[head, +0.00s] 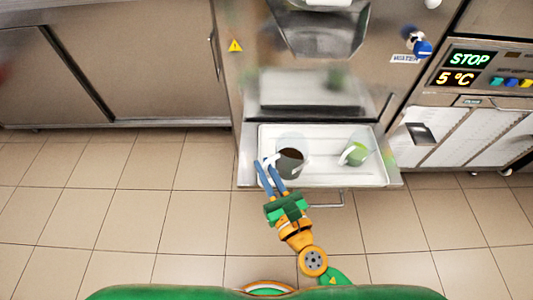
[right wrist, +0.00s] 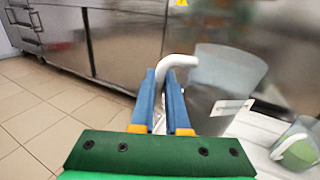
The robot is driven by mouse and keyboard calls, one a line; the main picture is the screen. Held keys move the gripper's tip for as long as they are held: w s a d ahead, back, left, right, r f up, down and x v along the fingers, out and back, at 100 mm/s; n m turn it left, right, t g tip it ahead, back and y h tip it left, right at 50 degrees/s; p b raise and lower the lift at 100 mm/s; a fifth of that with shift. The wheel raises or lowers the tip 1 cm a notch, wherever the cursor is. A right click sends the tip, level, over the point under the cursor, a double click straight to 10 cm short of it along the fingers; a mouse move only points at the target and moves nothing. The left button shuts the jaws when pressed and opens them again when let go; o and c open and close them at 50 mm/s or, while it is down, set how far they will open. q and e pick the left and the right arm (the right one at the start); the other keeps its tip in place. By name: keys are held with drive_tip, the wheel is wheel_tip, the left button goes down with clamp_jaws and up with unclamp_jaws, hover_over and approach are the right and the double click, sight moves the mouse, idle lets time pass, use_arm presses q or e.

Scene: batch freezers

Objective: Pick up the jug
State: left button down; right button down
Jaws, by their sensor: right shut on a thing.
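A clear jug (head: 290,157) with dark brown contents stands on the white tray (head: 320,179) below the machine's spout. It also shows in the right wrist view (right wrist: 222,85), with a white handle (right wrist: 180,64) towards my gripper. My right gripper (head: 270,179) is at the left front of the jug, its blue fingers shut on the handle. In the right wrist view the fingers (right wrist: 165,92) lie on both sides of the handle. My left gripper is not in view.
A smaller cup with green contents (head: 356,152) stands on the tray to the jug's right. The machine's metal chute (head: 318,35) hangs above the tray. A control panel (head: 480,68) reads STOP and 5 °C. Tiled floor (head: 150,200) is clear at the left.

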drive_tip(key=shift+s+a+r, duration=0.1)
drive_tip(key=shift+s+r, duration=0.3)
drive_tip(key=shift+s, duration=0.45)
drive_tip(key=shift+s+r, duration=0.35)
drive_tip(key=shift+s, duration=0.5)
